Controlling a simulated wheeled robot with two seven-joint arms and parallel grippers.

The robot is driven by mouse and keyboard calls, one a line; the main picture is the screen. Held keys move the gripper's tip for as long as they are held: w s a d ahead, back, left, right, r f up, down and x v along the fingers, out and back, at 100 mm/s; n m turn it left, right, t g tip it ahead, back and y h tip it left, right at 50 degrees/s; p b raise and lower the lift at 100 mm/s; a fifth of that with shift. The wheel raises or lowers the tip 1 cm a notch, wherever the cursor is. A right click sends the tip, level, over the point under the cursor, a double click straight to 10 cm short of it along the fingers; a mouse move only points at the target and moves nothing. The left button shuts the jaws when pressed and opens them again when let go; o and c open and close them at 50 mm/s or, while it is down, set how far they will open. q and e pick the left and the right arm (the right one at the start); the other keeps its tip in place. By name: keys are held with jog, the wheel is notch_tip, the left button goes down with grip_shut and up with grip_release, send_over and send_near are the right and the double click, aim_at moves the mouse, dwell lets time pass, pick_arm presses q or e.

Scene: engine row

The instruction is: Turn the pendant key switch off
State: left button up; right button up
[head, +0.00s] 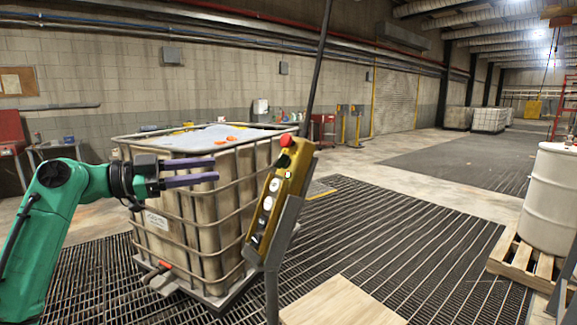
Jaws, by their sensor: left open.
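The yellow pendant (279,193) hangs tilted at the middle of the head view, against a grey holder on a post. It has a red button at its top and several white and dark buttons down its face. I cannot make out the key switch at this size. My left gripper (215,169) comes in from the left with its two purple fingers apart and empty. It points right toward the pendant, with a clear gap to it in the picture. My right gripper is not in view.
A caged white tank (200,220) stands behind my left gripper and the pendant. A wooden board (340,303) lies at the bottom middle. A white drum (549,198) stands on a pallet (522,262) at the right. The grated floor (420,235) between is clear.

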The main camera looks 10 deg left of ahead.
aim_at(278, 158)
pick_arm(q)
jog(key=shift+m, duration=0.3)
jog(key=p+x, duration=0.2)
jog(key=x, duration=0.2)
jog(key=r+p+x, duration=0.1)
jog(key=p+x, duration=0.1)
jog(key=x, duration=0.3)
jog(key=s+p+x, duration=0.1)
jog(key=p+x, duration=0.1)
jog(key=x, duration=0.3)
jog(key=shift+d+r+p, duration=0.2)
jog(key=shift+d+p, duration=0.1)
jog(key=shift+p, duration=0.1)
jog(key=shift+w+d+f, duration=0.1)
jog(key=shift+w+f, duration=0.15)
jog(key=shift+s, duration=0.1)
grip_shut()
